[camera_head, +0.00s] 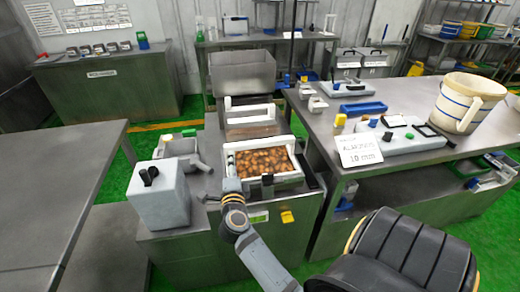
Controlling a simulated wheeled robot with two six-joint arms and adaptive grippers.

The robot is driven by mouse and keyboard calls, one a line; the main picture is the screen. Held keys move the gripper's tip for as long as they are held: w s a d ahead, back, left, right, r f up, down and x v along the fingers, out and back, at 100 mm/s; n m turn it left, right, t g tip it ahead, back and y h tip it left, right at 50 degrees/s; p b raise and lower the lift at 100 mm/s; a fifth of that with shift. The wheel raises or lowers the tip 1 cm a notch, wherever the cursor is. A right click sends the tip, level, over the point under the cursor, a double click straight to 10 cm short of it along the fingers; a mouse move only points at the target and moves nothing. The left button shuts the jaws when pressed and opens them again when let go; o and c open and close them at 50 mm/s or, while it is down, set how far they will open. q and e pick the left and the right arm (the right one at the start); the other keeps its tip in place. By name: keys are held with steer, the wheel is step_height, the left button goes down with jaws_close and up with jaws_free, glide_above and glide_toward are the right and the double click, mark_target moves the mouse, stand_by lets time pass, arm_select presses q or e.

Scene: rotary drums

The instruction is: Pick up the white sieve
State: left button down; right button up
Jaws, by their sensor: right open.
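A white sieve frame (296,174) holds a layer of brown nut-like pieces (262,160) and sits on the metal machine in the middle. My right arm reaches up from the bottom, and my right gripper (231,184) is at the sieve's front left corner. The gripper is small in the picture and partly hidden by its own wrist; it is open. I cannot tell whether it touches the frame. My left gripper is not in view.
A grey box with black levers (160,197) stands left of the sieve. Another white frame (250,112) lies behind it. A steel table on the right holds a white bucket (467,100), a sign (359,149) and a blue tray (363,108). A bare table (50,185) stands left.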

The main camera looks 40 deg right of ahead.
mark_target(232, 149)
steer(key=x, duration=1)
steer(key=shift+d+f, duration=0.15)
steer(key=shift+s, duration=0.15)
steer(key=shift+c, duration=1.1)
jaws_close()
